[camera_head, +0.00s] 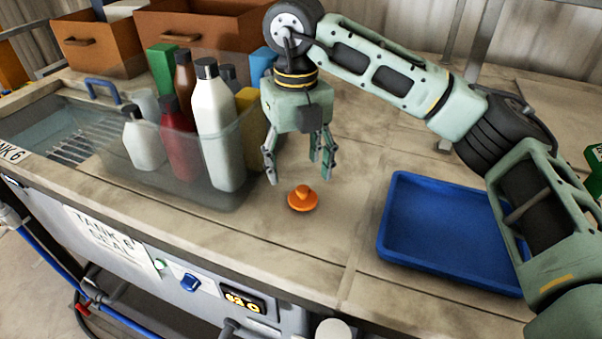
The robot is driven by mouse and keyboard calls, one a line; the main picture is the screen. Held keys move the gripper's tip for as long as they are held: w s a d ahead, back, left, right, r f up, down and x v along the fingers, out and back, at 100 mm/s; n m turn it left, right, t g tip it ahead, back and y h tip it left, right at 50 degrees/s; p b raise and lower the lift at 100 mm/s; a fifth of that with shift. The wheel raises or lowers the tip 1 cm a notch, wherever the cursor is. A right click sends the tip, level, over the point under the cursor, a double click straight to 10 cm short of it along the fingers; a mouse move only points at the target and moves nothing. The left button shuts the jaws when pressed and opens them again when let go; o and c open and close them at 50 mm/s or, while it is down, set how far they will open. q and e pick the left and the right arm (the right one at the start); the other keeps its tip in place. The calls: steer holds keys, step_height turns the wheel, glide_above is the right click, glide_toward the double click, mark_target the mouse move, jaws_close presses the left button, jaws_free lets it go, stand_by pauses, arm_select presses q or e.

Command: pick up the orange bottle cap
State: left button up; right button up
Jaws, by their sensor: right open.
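The orange bottle cap (302,199) lies on the bench top near its front edge, with a wide round base and a small knob on top. My right gripper (299,172) hangs pointing down just above and behind the cap, its fingers spread apart with nothing between them. The fingertips appear apart from the cap; the exact height gap is hard to tell. My left gripper is not in view.
A clear bin (222,199) of several bottles stands close to the left of the gripper. A blue tray (385,243) lies to the right. A sunken tank (40,128) is at far left. Brown boxes (98,58) stand behind. Bare bench surrounds the cap.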

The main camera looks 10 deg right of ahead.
mark_target(301, 189)
steer(key=f+p, duration=0.1)
steer(key=s+f, duration=0.1)
steer(key=shift+d+f+p, duration=0.2)
steer(key=shift+f+p, duration=0.2)
steer(key=f, duration=0.1)
steer(key=p, duration=0.1)
steer(key=f, duration=0.1)
steer(key=shift+w+d+f, duration=0.25)
steer(key=shift+f, duration=0.1)
steer(key=shift+w+f+p, duration=0.15)
steer(key=shift+f+p, duration=0.3)
steer(key=shift+f, duration=0.55)
steer(key=c, duration=0.6)
steer(key=shift+c, duration=1.3)
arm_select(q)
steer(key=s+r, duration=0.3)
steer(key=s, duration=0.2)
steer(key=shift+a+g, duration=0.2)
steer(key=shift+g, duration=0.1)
arm_select(e)
steer(key=shift+c, duration=0.4)
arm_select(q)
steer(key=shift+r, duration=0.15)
